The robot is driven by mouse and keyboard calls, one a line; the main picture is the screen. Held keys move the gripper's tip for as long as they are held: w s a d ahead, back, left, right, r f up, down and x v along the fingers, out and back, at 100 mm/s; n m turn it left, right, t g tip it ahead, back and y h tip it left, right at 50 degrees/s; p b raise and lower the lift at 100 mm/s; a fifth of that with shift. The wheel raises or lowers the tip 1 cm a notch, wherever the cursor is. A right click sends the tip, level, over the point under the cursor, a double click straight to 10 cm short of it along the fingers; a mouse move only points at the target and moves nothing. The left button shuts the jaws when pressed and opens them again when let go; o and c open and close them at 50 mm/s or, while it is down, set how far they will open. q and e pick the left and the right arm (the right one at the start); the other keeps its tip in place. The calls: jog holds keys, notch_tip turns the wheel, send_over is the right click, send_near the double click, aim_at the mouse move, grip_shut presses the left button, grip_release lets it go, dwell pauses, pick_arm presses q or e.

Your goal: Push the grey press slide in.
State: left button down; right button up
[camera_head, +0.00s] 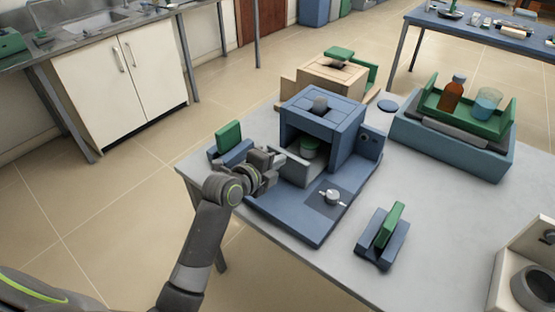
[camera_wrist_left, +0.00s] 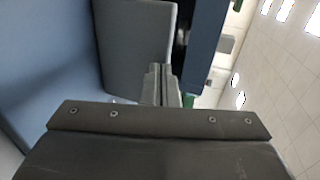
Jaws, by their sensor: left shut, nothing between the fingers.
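The blue press (camera_head: 345,125) stands on the table with its front open. The grey slide (camera_head: 299,172) juts from the lower left of the opening; a cup with a green top (camera_head: 309,148) stands inside behind it. A grey panel, likely the slide's face, fills the upper middle of the left wrist view (camera_wrist_left: 138,40). My left gripper (camera_head: 279,160) is shut and empty, just left of the slide. In the wrist view its fingertips (camera_wrist_left: 161,80) overlap the panel's lower right edge; I cannot tell if they touch it. My right gripper is not in view.
A silver knob (camera_head: 333,197) sits on the blue base in front. A green block in a blue holder (camera_head: 383,236) stands at front right. A blue bin (camera_head: 450,150) with a green tray, bottle and beaker is at right. A wooden furnace (camera_head: 330,75) stands behind.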

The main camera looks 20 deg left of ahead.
aim_at(287, 153)
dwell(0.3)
pick_arm(q)
jog(key=w, duration=0.2)
jog(key=w+d+b, duration=0.1)
jog(key=shift+w+d+f+b, duration=0.1)
jog(key=shift+w+d+b, duration=0.1)
jog(key=shift+w+b, duration=0.15)
jog(key=shift+w, duration=0.2)
jog(key=shift+r, duration=0.25)
